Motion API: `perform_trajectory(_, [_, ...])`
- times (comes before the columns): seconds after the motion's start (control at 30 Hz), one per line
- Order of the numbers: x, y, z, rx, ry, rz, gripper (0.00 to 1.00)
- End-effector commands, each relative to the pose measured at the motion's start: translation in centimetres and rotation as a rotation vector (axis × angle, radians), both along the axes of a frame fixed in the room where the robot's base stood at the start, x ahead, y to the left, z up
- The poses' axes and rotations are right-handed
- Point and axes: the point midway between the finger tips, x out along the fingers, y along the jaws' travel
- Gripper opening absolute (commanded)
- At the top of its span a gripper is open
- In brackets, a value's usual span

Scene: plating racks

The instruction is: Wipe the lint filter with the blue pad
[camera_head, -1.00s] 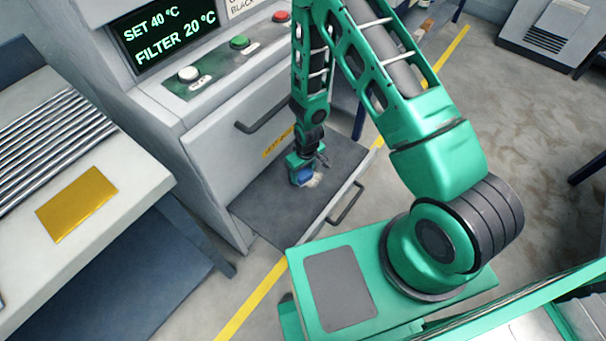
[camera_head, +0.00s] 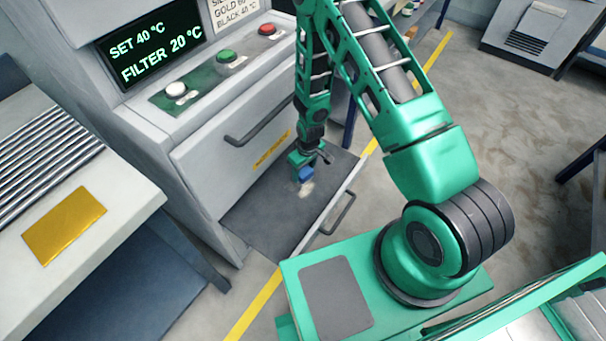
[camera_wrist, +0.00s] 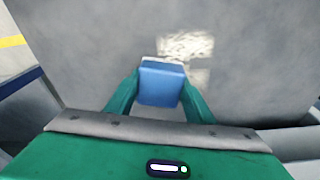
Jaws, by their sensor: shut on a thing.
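The blue pad (camera_wrist: 161,84) is held between the two green fingers of my gripper (camera_wrist: 158,98) in the wrist view. In the head view the blue pad (camera_head: 306,174) shows at the tip of my gripper (camera_head: 304,166), over the dark grey filter panel (camera_head: 260,215) that is drawn out at the foot of the machine. A pale lint patch (camera_wrist: 186,45) lies just beyond the pad in the wrist view, with a smaller pale bit beside the pad. The patch also shows in the head view (camera_head: 306,189). I cannot tell whether the pad touches the panel.
The grey machine (camera_head: 190,150) has a display reading SET 40 °C and FILTER 20 °C (camera_head: 150,48), with white, green and red buttons below. A handle (camera_head: 338,213) is on the panel's front edge. A table with a gold plate (camera_head: 64,226) stands at left.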

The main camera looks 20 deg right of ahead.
Motion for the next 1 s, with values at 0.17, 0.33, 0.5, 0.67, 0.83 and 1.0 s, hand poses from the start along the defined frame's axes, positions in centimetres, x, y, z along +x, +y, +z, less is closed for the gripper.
perform_trajectory(0.17, [-0.3,-0.2,0.0,0.002,0.001,0.0,0.17])
perform_trajectory(0.33, [-1.3,-0.8,-0.1,0.002,0.003,0.0,0.17])
perform_trajectory(0.5, [-2.4,-1.5,-0.2,0.001,0.005,0.001,0.17])
perform_trajectory(0.67, [-2.8,-1.6,-0.2,0.0,0.007,0.001,0.17])
perform_trajectory(0.83, [-3.4,-0.8,-0.2,0.002,0.01,0.004,0.17])
perform_trajectory(1.0, [-4.1,0.2,-0.2,0.002,0.009,0.005,0.17])
